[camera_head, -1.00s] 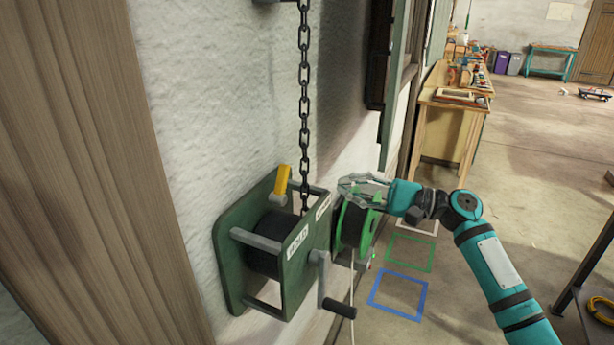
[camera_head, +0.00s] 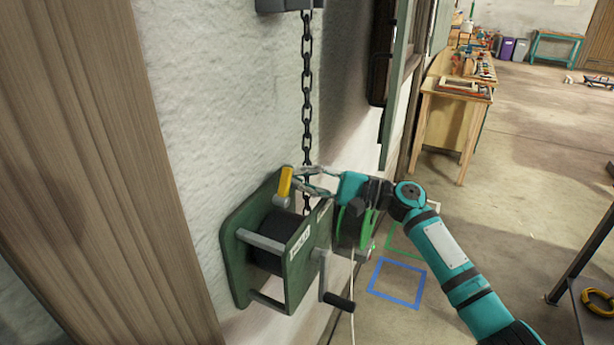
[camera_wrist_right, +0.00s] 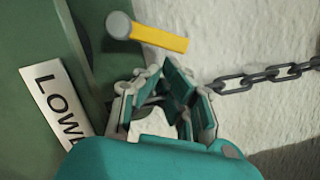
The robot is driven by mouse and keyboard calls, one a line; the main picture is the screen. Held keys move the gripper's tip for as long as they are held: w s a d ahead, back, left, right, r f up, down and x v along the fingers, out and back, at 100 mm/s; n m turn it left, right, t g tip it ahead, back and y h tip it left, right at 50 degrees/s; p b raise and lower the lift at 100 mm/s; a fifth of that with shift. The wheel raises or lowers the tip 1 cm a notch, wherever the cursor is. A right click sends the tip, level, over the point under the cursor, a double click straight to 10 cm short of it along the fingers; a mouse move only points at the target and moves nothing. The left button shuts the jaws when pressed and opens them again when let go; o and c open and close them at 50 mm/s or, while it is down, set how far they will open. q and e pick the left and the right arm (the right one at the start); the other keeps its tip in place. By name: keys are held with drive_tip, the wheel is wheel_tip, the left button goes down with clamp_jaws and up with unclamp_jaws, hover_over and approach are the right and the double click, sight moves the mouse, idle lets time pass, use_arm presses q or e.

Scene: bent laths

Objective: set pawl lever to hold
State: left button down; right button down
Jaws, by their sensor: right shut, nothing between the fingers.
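The pawl lever has a yellow handle (camera_head: 286,182) on a grey hub at the top of the green winch (camera_head: 238,270). The handle points up in the head view. It also shows just beyond my fingertips in the wrist view (camera_wrist_right: 165,38). My left gripper is out of view.
A dark chain (camera_head: 307,100) hangs down to the winch, close to my right gripper. A crank (camera_head: 338,300) sticks out at the front. A workbench (camera_head: 455,110) stands farther back.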

sight(290, 171)
drive_tip(key=shift+s+r+n+b, duration=0.1)
drive_tip(key=shift+r+n+b, duration=0.05)
drive_tip(key=shift+n+b, duration=0.3)
drive_tip(key=shift+s+r+n+b, duration=0.1)
drive_tip(key=shift+r+n+b, duration=0.05)
drive_tip(key=shift+n+b, duration=0.25)
drive_tip(key=s+r+n+b, duration=0.1)
drive_tip(key=n, duration=0.1)
drive_tip(key=a+n+h+b, duration=0.1)
drive_tip(key=n+b, duration=0.1)
drive_tip(key=s+r+n+g+b, duration=0.1)
drive_tip(key=n+b, duration=0.1)
drive_tip(key=n, duration=0.1)
drive_tip(key=shift+s+a+r+h, duration=0.3)
drive_tip(key=shift+a+r+h, duration=0.05)
drive_tip(key=shift+h, duration=0.05)
drive_tip(key=shift+d, duration=0.1)
